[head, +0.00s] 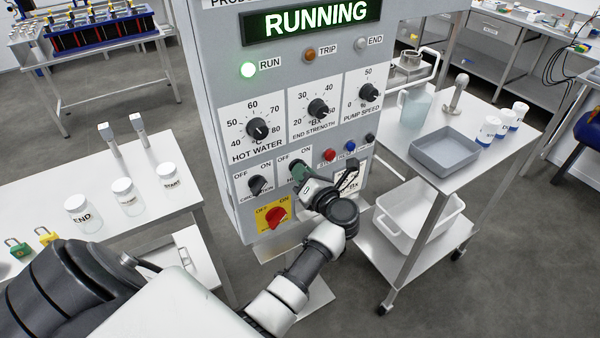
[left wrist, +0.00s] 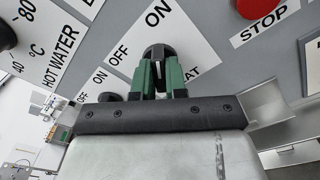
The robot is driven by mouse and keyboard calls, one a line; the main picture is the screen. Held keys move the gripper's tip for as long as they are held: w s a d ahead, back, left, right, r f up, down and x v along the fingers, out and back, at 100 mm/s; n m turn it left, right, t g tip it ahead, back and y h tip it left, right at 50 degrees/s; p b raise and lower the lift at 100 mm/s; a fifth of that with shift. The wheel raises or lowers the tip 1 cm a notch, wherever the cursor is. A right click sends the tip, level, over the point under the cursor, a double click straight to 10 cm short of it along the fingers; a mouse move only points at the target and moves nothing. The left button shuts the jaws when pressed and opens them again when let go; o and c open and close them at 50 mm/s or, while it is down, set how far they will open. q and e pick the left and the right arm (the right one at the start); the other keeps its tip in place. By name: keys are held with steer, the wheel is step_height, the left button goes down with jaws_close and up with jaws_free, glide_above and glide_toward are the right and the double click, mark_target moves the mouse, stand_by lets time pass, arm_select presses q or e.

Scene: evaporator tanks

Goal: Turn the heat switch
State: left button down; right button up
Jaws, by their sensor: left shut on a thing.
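The heat switch (left wrist: 158,52) is a black rotary knob on the grey control panel, between its OFF and ON marks. In the left wrist view, the two green fingertips of my left gripper (left wrist: 160,76) are closed around the knob. In the head view, my left gripper (head: 299,171) is at the panel's lower part and covers most of the switch and its label. Which mark the knob points to is hard to tell. My right gripper is not in view.
The circulation switch (head: 257,185) is left of the heat switch, and a red main switch (head: 276,216) is below. A red STOP button (head: 329,155) is close on the right. The panel display (head: 315,18) reads RUNNING. A trolley (head: 418,183) stands at right, a table (head: 178,190) at left.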

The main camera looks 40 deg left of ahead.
arm_select(q)
steer(key=shift+n, duration=0.5)
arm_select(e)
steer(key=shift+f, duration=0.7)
arm_select(q)
steer(key=shift+f+b, duration=0.1)
steer(key=shift+b, duration=0.3)
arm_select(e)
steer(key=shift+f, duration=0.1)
arm_select(q)
steer(key=n+b, duration=0.2)
steer(key=b, duration=0.1)
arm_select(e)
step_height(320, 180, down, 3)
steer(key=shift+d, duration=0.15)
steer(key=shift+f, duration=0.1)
